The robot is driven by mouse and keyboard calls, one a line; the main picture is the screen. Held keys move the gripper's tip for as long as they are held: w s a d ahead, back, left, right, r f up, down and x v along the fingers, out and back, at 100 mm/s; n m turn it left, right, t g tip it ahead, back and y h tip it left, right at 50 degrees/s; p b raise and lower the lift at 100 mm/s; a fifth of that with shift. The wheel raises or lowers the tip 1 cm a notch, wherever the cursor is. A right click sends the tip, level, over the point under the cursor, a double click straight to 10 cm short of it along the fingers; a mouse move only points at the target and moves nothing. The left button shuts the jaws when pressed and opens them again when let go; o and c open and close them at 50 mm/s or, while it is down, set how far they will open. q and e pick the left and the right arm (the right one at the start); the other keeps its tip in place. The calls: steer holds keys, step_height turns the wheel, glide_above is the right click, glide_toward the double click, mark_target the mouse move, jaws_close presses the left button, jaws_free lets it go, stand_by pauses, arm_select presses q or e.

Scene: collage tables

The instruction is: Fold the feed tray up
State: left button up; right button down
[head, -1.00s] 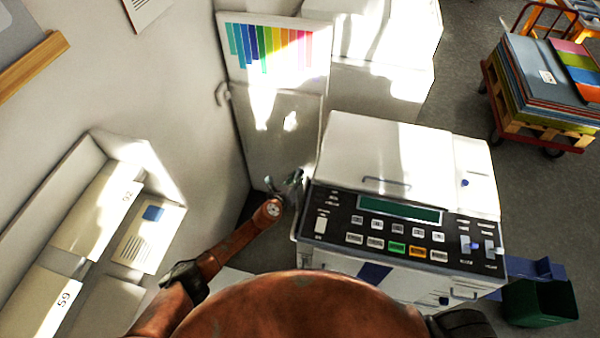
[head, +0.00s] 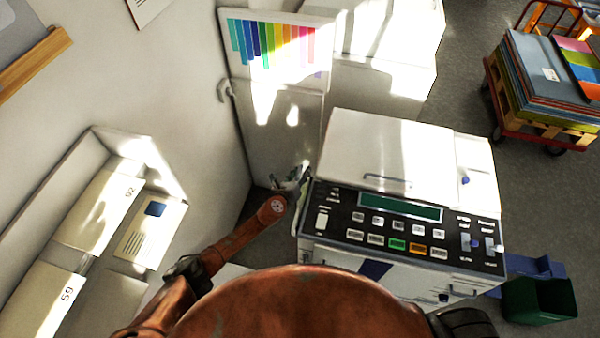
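The white duplicating machine (head: 385,150) stands at the centre, with a dark control panel (head: 400,222) along its front. My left gripper (head: 293,179) is at the machine's left side, close to the rear left corner of the panel. Its fingers are small and partly lost against the machine's side, so I cannot tell whether they are open or touching anything. A narrow pale strip (head: 300,208) shows along the machine's left side just below the gripper. I cannot tell whether it is the feed tray; no tray is clearly visible there. My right gripper is out of view.
A wall shelf with numbered folders (head: 100,212) is at the left. A white cabinet with a colour chart (head: 275,48) stands behind the gripper. A green bin (head: 540,302) is at the lower right, and a loaded cart (head: 540,130) at the upper right.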

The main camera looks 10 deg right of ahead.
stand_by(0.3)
arm_select(q)
steer(key=shift+a, duration=0.1)
steer(key=shift+r, duration=4.95)
